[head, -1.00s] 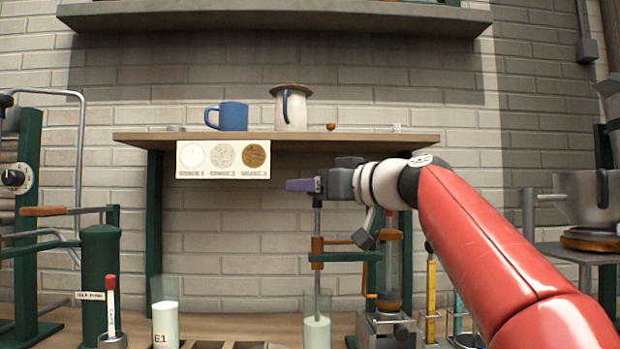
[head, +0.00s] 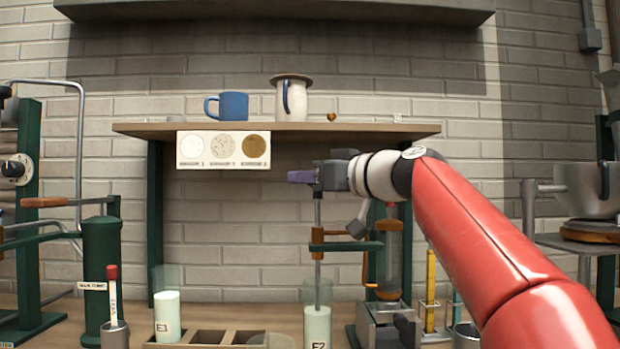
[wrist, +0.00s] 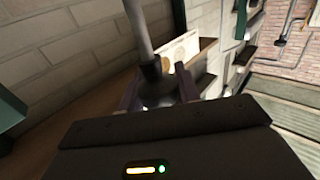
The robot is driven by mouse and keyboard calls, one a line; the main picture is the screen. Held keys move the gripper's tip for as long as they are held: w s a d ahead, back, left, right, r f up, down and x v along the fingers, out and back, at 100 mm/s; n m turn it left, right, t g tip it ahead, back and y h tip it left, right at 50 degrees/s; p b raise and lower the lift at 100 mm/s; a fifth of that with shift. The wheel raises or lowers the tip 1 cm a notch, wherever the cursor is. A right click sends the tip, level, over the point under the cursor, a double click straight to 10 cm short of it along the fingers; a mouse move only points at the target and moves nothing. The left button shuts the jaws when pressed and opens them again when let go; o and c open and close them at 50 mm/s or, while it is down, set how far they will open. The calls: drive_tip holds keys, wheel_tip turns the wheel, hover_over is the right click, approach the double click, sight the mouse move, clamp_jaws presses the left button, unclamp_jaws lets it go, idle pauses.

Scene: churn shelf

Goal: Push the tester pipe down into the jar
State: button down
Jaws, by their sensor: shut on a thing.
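My gripper (head: 314,178) is shut on the top of the tester pipe (head: 318,215), a thin grey rod that stands upright. In the wrist view, the pipe (wrist: 139,30) shows between the dark fingers, with a dark fitting where they hold it. The pipe runs down into the clear jar (head: 318,289) labelled E2, which holds pale liquid in its lower part. The pipe's lower part is inside the jar, and its end is hard to make out at the liquid.
The shelf (head: 290,131) above holds a blue mug (head: 233,106) and a white jug (head: 291,100).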

sight(320, 199)
drive_tip(key=shift+f+b, duration=2)
drive_tip(key=shift+b, duration=0.05)
drive_tip(key=c, duration=1)
unclamp_jaws()
drive_tip(key=shift+r, duration=0.1)
drive_tip(key=b+v, duration=0.2)
drive_tip(key=v, duration=0.5)
drive_tip(key=shift+s+d+b, duration=0.3)
drive_tip(key=shift+s, duration=0.1)
